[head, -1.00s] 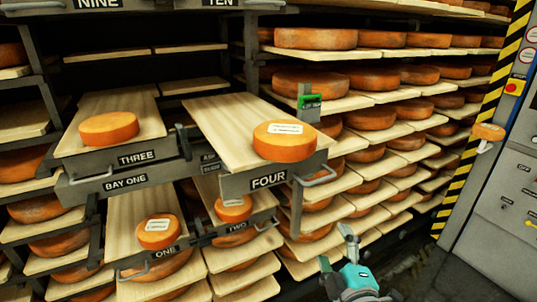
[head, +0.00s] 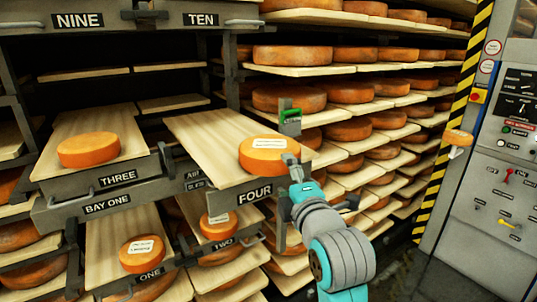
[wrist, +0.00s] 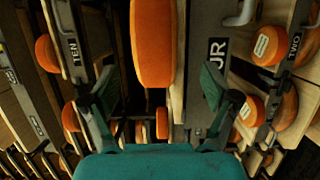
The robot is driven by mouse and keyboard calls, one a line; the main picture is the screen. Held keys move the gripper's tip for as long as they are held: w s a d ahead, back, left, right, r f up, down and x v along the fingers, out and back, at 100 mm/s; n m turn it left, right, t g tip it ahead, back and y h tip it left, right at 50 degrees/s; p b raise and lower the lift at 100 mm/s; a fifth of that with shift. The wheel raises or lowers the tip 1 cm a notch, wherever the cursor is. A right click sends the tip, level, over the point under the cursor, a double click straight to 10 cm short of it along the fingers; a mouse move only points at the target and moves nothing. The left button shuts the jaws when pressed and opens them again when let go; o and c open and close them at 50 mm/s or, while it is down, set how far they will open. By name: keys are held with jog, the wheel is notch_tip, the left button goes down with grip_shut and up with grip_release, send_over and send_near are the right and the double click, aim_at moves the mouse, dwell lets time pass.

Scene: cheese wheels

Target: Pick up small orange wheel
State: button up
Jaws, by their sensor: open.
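Two small orange wheels with white labels sit on the pulled-out boards marked ONE and TWO: one wheel (head: 142,262) at lower left, the other (head: 218,230) right of it. A larger labelled orange wheel (head: 262,163) lies on board FOUR (head: 205,135). My gripper (head: 292,168) is at the right edge of that wheel in the head view; contact cannot be told. In the wrist view my gripper (wrist: 160,88) is open, its green fingers spread, with an orange wheel (wrist: 153,45) ahead between them. Both small wheels (wrist: 265,45) (wrist: 252,110) appear at the right there.
An unlabelled wheel (head: 88,150) sits on board THREE. Shelves of large wheels (head: 290,98) fill the back. Metal drawer handles stick out.

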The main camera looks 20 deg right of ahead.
aim_at(282, 166)
jog(key=shift+w+r, duration=0.15)
jog(key=shift+w, duration=1.45)
jog(key=shift+w+r, duration=0.15)
jog(key=shift+w, duration=1.4)
grip_shut()
jog(key=shift+r, duration=0.15)
